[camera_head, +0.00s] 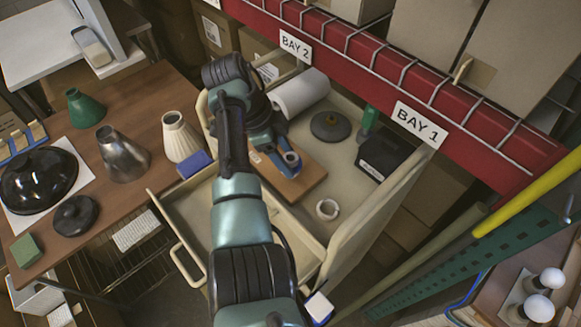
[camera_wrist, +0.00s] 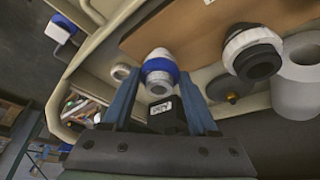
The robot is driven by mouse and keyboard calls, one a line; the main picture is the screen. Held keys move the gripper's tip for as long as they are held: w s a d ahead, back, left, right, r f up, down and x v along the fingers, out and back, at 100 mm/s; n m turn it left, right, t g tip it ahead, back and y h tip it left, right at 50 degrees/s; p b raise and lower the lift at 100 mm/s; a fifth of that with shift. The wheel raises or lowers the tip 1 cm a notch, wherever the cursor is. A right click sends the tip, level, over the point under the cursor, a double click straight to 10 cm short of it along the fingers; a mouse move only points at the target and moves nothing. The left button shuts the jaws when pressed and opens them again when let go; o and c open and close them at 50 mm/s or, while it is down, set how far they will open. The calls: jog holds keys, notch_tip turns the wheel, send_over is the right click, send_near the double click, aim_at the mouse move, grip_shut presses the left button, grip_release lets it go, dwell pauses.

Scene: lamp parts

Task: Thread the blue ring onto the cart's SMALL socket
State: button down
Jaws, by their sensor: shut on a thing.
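My gripper (camera_wrist: 159,76) has its two blue fingers on either side of the blue ring (camera_wrist: 161,67) and is shut on it. A pale, grey-tipped round piece, which looks like the small socket (camera_wrist: 160,53), shows through the ring. I cannot tell how far the ring sits along it. In the head view my gripper (camera_head: 285,162) is low over a brown board in the cart (camera_head: 337,235), with a white round part (camera_head: 291,157) at its tips. A larger socket (camera_wrist: 252,52), dark with a white collar, stands to the right in the wrist view.
The cart also holds a pale ring (camera_head: 327,209), a black box (camera_head: 385,157), a dark disc (camera_head: 330,126) and a white roll (camera_head: 301,94). The red rack (camera_head: 365,60) borders the cart behind. A brown table (camera_head: 140,92) with lamp parts stands left.

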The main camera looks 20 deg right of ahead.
jog(key=shift+d+m+b, duration=0.1)
jog(key=shift+m+b, duration=0.4)
jog(key=shift+b, duration=0.05)
jog(key=shift+f+m+g+b, duration=0.1)
jog(key=shift+m+g+b, duration=0.35)
jog(key=shift+b, duration=0.55)
jog(key=shift+c, duration=0.5)
grip_release()
jog(key=shift+y, duration=0.3)
